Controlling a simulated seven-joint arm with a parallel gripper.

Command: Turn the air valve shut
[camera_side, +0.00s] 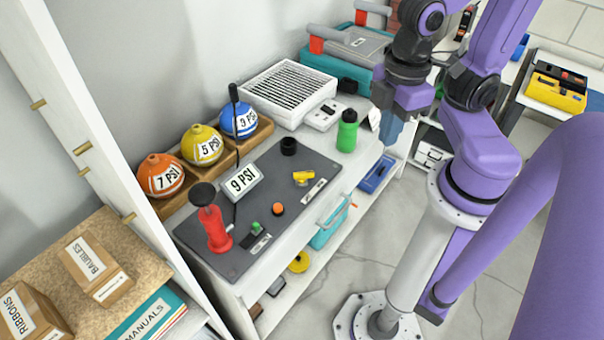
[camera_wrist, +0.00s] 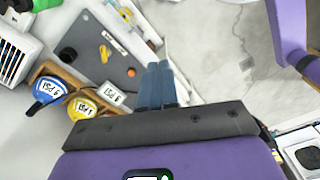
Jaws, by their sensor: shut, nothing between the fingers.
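The yellow valve lever (camera_side: 303,177) sits on the dark grey panel (camera_side: 325,166) on top of the white cabinet, close to the front edge. It also shows in the wrist view (camera_wrist: 105,53), where its exact angle is too small to tell. My gripper (camera_side: 388,142) hangs over the right end of the cabinet, past the green bottle, well apart from the lever. In the wrist view its blue-grey fingers (camera_wrist: 157,68) are together and empty, with the lever up and left of them.
On the panel stand a black cylinder (camera_side: 288,146), an orange knob (camera_side: 278,209), a red hand pump (camera_side: 215,230) and a 9 PSI sign (camera_side: 240,182). The green bottle (camera_side: 347,130) stands between my gripper and the lever. Numbered balls (camera_side: 203,145) line the back. Floor is free in front.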

